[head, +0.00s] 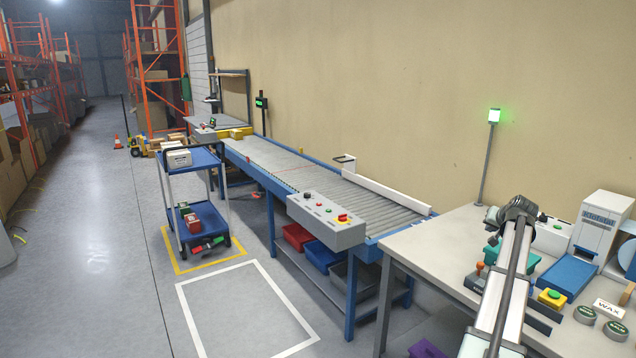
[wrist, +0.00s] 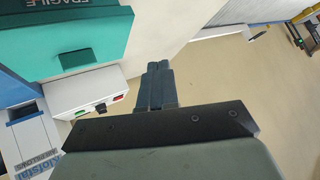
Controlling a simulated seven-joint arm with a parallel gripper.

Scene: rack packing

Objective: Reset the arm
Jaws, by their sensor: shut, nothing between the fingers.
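My gripper (wrist: 158,85) shows in the wrist view with its two dark fingers together and nothing between them. It points past a teal box (wrist: 85,40) marked FRAGILE, apart from it as far as I can tell. In the head view my arm reaches up from the bottom right over the workbench (head: 440,238). I cannot make out the fingers there.
A roller conveyor (head: 330,185) and blue cart (head: 200,222) stand beyond. The floor's middle is clear.

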